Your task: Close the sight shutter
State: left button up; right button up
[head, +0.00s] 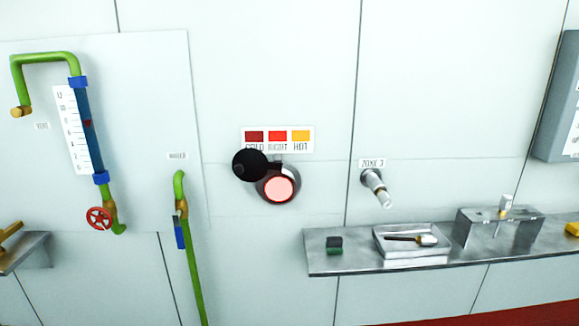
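The sight port (279,187) is a round dark ring on the white wall with a glowing pink-red window. The sight shutter is a round black disc (250,165) at the upper left of the port. It is swung aside, and most of the window shows. Neither of my grippers is in the head view.
A metal tube (376,187) sticks out under ZONE 3. Green pipes (192,258) stand left. The wall before the port is clear.

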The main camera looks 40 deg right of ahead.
aim_at(248, 164)
jog(key=z, duration=1)
